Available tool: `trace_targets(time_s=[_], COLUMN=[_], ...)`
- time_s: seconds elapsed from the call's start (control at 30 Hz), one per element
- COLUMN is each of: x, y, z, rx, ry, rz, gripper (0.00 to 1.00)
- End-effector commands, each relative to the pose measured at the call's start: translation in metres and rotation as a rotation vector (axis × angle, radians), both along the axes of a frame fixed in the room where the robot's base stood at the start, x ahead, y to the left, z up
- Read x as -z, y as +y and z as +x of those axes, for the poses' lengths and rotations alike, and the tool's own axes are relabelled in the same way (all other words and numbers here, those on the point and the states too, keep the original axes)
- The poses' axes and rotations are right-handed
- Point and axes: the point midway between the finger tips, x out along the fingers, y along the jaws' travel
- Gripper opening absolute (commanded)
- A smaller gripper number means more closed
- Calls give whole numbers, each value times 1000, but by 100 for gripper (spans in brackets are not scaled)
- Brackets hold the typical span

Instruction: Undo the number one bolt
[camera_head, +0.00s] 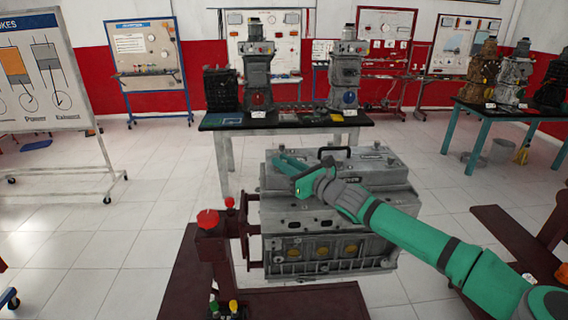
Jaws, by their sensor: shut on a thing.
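A grey engine block (325,240) with a flat top cover stands on a dark red stand in the middle of the head view. My green gripper (281,160) reaches in from the right, low over the left rear part of the cover. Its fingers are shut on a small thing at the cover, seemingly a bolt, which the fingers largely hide. I cannot read a bolt number, and I cannot tell whether the bolt is seated or lifted.
A black handle (334,153) rises from the cover's rear, close to my gripper. A red knob (208,218) tops the stand at the left. A black-topped table (225,121) with engine models stands behind.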

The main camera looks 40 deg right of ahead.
Motion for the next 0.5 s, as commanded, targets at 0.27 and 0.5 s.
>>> trace_targets(time_s=[0.27, 0.5], x=[-1, -2], y=[-2, -2], z=[0, 0], rx=[1, 1], ry=[-2, -2], rz=[0, 0], gripper=[0, 34])
